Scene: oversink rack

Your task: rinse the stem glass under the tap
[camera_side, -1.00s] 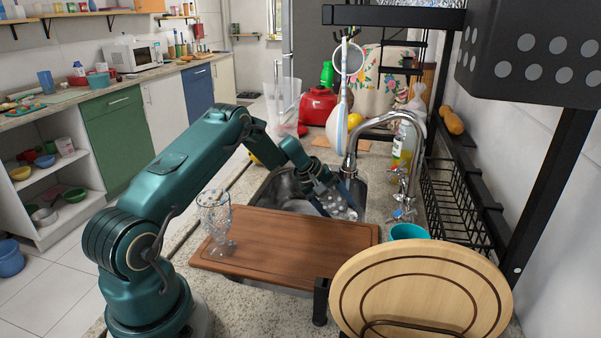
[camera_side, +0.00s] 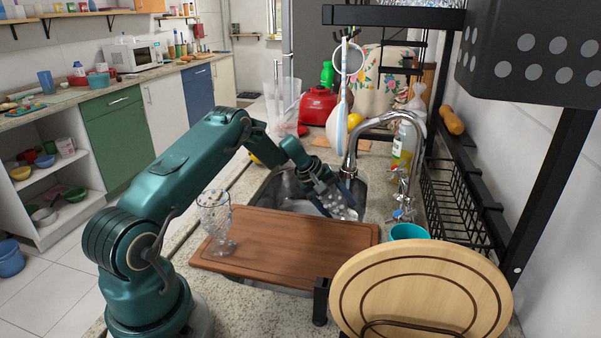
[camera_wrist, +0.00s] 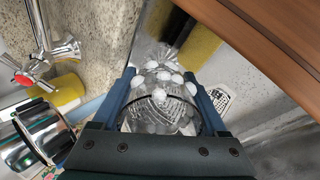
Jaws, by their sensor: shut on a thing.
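My gripper (camera_wrist: 165,98) is shut on a clear, patterned stem glass (camera_wrist: 160,112) dotted with white blobs that look like foam. In the side view my gripper (camera_side: 337,196) holds this glass (camera_side: 343,209) tilted, low over the sink (camera_side: 270,189). The chrome tap (camera_side: 382,118) arches over the sink, its spout end just above my gripper. I cannot make out running water. In the wrist view a tap handle with a red cap (camera_wrist: 24,79) shows at upper left. The far end of the held glass is partly blurred.
A brown cutting board (camera_side: 300,245) bridges the near sink, with another clear glass (camera_side: 215,225) upright on it. A teal cup (camera_side: 408,231) and a round wooden board (camera_side: 420,290) stand at right. A black rack (camera_side: 455,205) borders the wall side.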

